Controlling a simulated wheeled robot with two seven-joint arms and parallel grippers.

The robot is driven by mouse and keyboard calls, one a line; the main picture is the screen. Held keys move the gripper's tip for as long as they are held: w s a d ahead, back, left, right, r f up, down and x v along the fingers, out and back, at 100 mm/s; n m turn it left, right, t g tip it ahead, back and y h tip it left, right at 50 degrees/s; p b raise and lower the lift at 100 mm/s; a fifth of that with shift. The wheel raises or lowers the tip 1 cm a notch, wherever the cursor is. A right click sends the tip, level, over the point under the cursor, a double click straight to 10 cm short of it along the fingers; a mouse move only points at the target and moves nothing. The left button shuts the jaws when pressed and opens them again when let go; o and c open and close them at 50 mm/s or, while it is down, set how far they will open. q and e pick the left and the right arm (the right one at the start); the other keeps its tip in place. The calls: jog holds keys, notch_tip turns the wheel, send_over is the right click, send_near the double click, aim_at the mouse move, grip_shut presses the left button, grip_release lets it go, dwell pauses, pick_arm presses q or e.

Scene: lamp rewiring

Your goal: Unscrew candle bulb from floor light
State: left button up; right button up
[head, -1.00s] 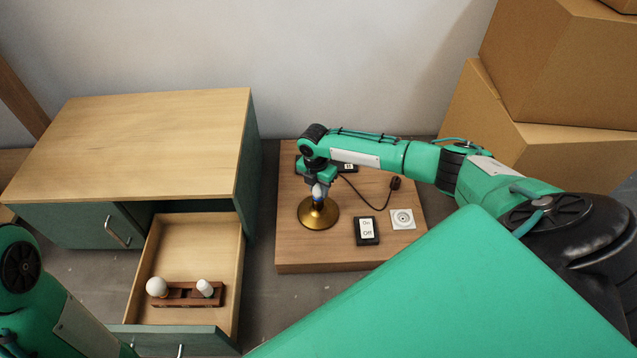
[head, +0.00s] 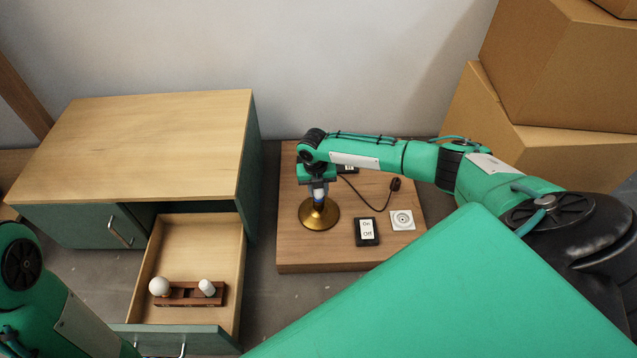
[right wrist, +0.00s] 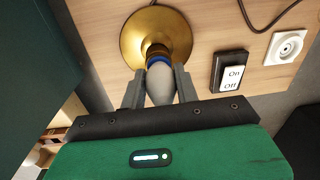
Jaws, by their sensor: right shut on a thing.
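The floor light has a round brass base (head: 319,214) standing on a wooden board. In the right wrist view its brass base (right wrist: 156,32) shows with a blue ring at the socket. The white candle bulb (right wrist: 160,84) sits at the blue ring, in line with the socket. My right gripper (right wrist: 160,85) is shut on the bulb, one finger on each side. In the head view my right gripper (head: 319,188) is over the lamp from above and hides most of the bulb. My left arm shows at the lower left, but its gripper is out of view.
A switch marked On and Off (head: 367,232) and a white wall-type socket (head: 403,220) are on the board (head: 300,262). A black cable with a plug (head: 395,184) lies behind them. An open drawer (head: 190,236) at left holds a wooden bulb rack (head: 183,299) with two white bulbs. Cardboard boxes (head: 560,75) stand at right.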

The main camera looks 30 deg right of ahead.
jog(key=n, duration=0.6)
jog(key=shift+a, duration=0.1)
jog(key=o, duration=1)
jog(key=shift+p, duration=0.3)
